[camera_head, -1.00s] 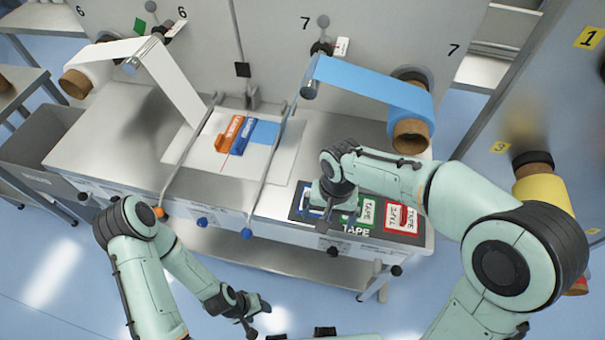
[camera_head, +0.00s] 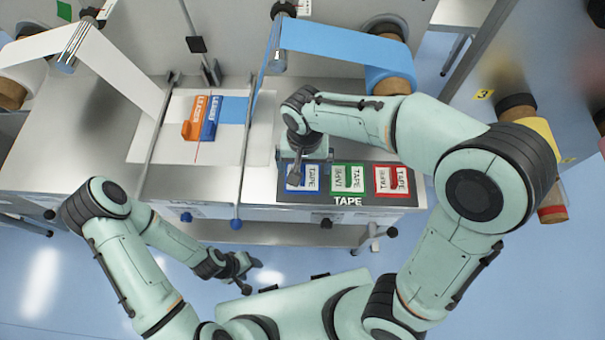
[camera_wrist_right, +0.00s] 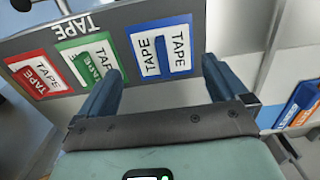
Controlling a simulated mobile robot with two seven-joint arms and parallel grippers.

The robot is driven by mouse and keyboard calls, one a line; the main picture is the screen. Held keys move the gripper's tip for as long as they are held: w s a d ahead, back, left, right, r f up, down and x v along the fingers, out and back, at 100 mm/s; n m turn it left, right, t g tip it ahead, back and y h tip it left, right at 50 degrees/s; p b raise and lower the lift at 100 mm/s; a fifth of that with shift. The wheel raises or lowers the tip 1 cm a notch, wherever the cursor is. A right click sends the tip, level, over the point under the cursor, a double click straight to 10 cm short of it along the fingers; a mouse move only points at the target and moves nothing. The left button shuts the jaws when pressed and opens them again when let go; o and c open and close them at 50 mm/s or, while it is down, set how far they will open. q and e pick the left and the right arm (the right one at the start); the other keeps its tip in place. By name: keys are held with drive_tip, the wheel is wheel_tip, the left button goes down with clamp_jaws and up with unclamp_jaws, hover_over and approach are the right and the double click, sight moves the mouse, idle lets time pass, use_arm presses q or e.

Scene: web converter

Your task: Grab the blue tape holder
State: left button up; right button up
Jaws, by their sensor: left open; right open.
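The blue tape holder (camera_head: 303,178) lies at the left end of the dark TAPE board, left of the green one. It is partly hidden by my right gripper in the head view. In the right wrist view the blue tape holder (camera_wrist_right: 162,50) shows ahead, between the two fingers of my right gripper (camera_wrist_right: 158,72). My right gripper is open and empty, and it is above the board. My left gripper (camera_head: 246,264) is open and empty, low in front of the table and away from the holders.
A green tape holder (camera_head: 348,178) and a red tape holder (camera_head: 391,181) lie to the right on the dark board (camera_head: 408,196). An orange block (camera_head: 191,130) and a blue block (camera_head: 209,125) stand further left. Blue web (camera_head: 335,55) hangs behind my right arm.

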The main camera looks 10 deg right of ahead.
drive_tip(key=f, duration=0.5)
drive_tip(key=shift+a+f, duration=0.1)
drive_tip(key=shift+a, duration=0.1)
drive_tip(key=shift+s, duration=0.1)
drive_tip(key=c, duration=0.8)
drive_tip(key=shift+c, duration=0.2)
drive_tip(key=shift+r, duration=0.2)
